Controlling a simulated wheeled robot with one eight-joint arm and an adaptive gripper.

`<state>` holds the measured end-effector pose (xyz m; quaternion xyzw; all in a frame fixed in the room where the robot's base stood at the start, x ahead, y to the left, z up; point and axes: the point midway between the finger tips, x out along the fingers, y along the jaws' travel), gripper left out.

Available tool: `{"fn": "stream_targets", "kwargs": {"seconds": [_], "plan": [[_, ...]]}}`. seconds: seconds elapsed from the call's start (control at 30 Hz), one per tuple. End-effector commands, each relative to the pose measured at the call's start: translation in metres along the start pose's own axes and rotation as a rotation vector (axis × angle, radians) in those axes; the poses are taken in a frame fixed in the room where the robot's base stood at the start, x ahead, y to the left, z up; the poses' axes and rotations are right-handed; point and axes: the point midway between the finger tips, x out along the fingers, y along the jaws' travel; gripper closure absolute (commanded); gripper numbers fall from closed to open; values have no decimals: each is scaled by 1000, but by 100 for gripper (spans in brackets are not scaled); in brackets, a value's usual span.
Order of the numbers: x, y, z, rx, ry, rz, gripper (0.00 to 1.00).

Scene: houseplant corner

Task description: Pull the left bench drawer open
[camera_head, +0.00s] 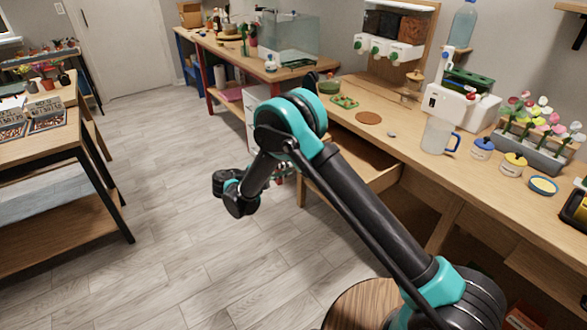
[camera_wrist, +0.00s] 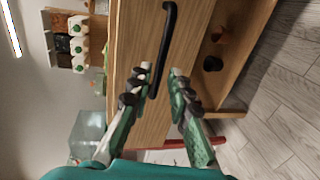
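The left bench drawer (camera_head: 385,181) stands partly pulled out from under the bench top in the head view, its inside partly showing behind my arm. Its wooden front (camera_wrist: 135,45) fills the middle of the wrist view, with a long black bar handle (camera_wrist: 167,35). My gripper (camera_wrist: 164,71) is open, its two green-and-grey fingers apart at the handle's lower end in the picture. That end appears between the fingertips; I cannot tell whether they touch it. In the head view my arm hides most of the gripper and the handle.
The bench top (camera_head: 400,140) carries a clear jug (camera_head: 437,135), small jars and a flower planter (camera_head: 530,148). A round wooden stool (camera_head: 362,303) stands near my arm's base. A table (camera_head: 45,140) stands at left. The floor between is clear.

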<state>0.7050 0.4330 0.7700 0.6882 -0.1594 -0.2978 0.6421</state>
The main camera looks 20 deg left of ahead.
Motion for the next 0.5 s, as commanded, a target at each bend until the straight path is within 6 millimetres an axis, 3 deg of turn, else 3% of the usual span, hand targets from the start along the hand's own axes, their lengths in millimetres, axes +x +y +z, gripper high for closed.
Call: {"fn": "stream_targets", "kwargs": {"seconds": [0.2,0.5], "plan": [[-44,0,0,-1,3,0,81],[-68,0,0,0,0,0,81]]}}
